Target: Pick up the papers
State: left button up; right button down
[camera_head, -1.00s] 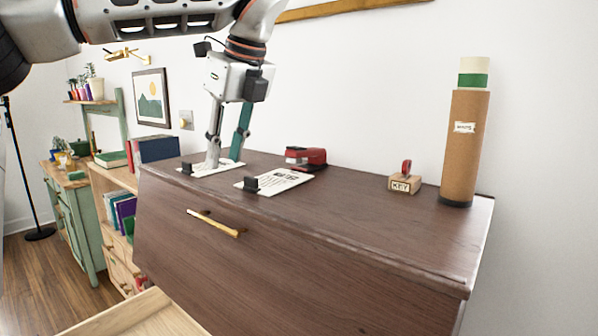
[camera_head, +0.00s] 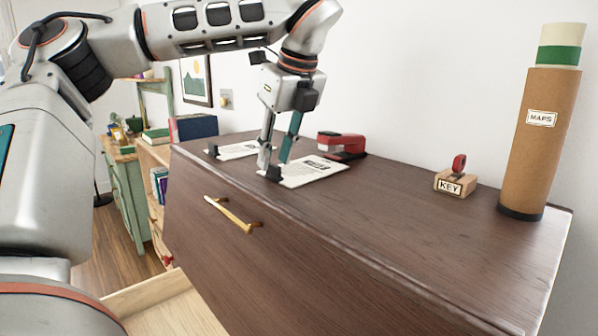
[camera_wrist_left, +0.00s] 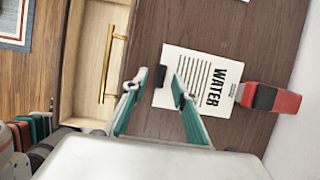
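A white sheet of paper with a bold heading (camera_head: 312,170) lies flat on the dark wooden cabinet top, with a small black clip (camera_head: 273,173) at its near edge. In the left wrist view this paper (camera_wrist_left: 200,75) reads "WATER". A second paper (camera_head: 240,150) with its own black clip lies to its left, partly behind my gripper. My left gripper (camera_head: 273,163) is over the near edge of the WATER paper, by its clip. In the left wrist view its fingertips (camera_wrist_left: 158,77) are apart near the clip. The gripper looks open and holds nothing visibly. My right gripper is not visible.
A red stapler (camera_head: 341,144) stands just behind the WATER paper. A KEY stamp (camera_head: 454,182) and a tall MAPS tube (camera_head: 540,130) stand to the right. An open drawer (camera_head: 165,305) juts out below, left of the brass handle (camera_head: 232,215). The cabinet top's middle is clear.

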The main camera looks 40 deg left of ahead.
pick_arm(q)
jog(key=shift+x, duration=0.95)
jog(key=shift+w, duration=0.1)
grip_shut()
jog(key=shift+r, duration=0.15)
